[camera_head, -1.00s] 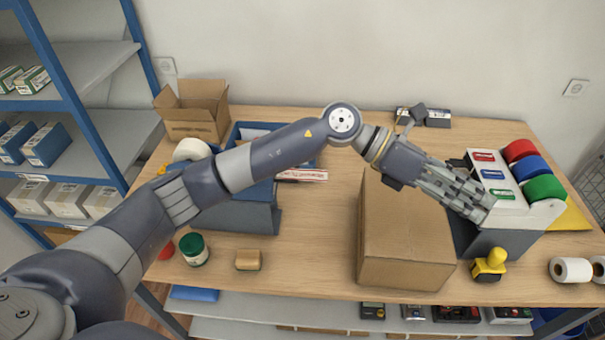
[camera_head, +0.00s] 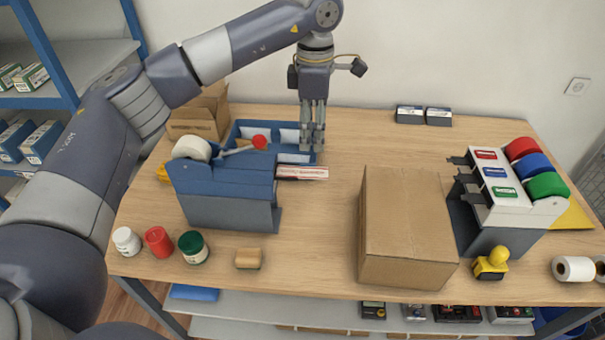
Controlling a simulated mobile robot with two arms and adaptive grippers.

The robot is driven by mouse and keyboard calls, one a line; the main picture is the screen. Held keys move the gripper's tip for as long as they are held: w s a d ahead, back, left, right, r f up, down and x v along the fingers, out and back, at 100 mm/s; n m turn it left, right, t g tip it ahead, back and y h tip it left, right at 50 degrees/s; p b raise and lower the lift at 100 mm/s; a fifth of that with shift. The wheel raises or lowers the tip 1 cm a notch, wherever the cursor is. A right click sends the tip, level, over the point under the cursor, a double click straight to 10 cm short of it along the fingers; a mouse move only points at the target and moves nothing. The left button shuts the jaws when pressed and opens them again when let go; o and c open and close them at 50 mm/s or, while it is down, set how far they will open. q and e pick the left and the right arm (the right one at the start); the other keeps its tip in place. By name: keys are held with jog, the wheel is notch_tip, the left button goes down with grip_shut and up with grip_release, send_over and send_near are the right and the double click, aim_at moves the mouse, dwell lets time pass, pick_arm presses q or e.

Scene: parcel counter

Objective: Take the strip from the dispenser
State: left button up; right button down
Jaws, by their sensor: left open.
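The dispenser (camera_head: 510,212) stands at the right of the counter. It has a white sloped front with red, blue and green labels and a roll of each colour behind: red (camera_head: 521,149), blue (camera_head: 531,167), green (camera_head: 545,186). Dark tabs jut from its left side; I cannot make out a loose strip there. My left gripper (camera_head: 312,148) points down over the right end of a blue compartment tray (camera_head: 235,135), far left of the dispenser. Its fingers are apart, and I see nothing held between them. My right gripper is out of view.
A closed cardboard box (camera_head: 405,235) stands left of the dispenser. A yellow-handled stamp (camera_head: 491,264) sits before the dispenser. A blue-grey holder (camera_head: 230,200), an open carton (camera_head: 200,115) and several jars are at left. The counter between the holder and box is clear.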

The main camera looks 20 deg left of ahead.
aim_at(312, 172)
pick_arm(q)
notch_tip(312, 172, down, 10)
jog(key=b, duration=0.6)
jog(key=shift+f, duration=0.25)
jog(key=shift+c, duration=0.6)
jog(key=c, duration=0.4)
